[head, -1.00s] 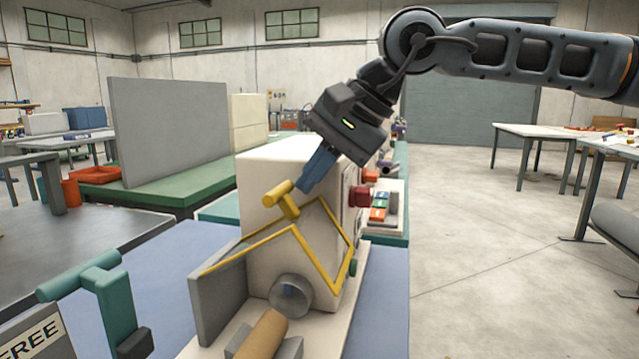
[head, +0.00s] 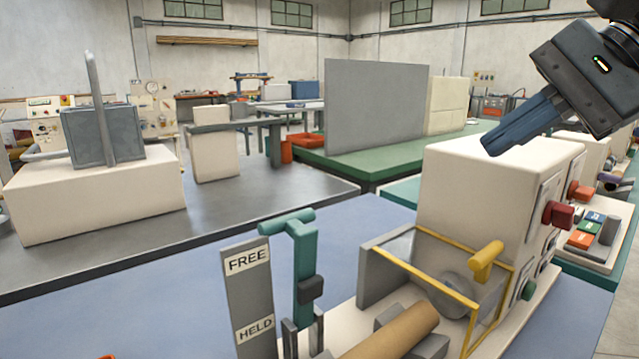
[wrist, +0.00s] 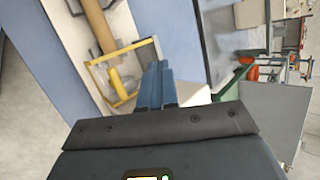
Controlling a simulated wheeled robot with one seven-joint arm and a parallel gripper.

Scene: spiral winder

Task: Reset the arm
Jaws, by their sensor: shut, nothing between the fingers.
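My gripper (head: 490,146) is at the upper right of the head view, its blue fingers together and empty. It points down and left. Its tips appear over the top of the cream winder housing (head: 465,190); the exact gap cannot be told. The yellow guard frame (head: 420,275) with its yellow handle (head: 487,258) is below, apart from the fingers. A brown tube (head: 400,330) lies in front of the guard. In the wrist view, the shut fingers (wrist: 157,68) show beside the yellow frame (wrist: 120,65), with the brown tube (wrist: 97,25) beyond.
A teal lever (head: 305,265) stands beside a FREE/HELD plate (head: 250,300), left of the guard. A red knob (head: 558,214) sticks out from the housing's right face. A grey panel (head: 375,105) stands on a green bench behind. The blue bench top left of the lever is mostly clear.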

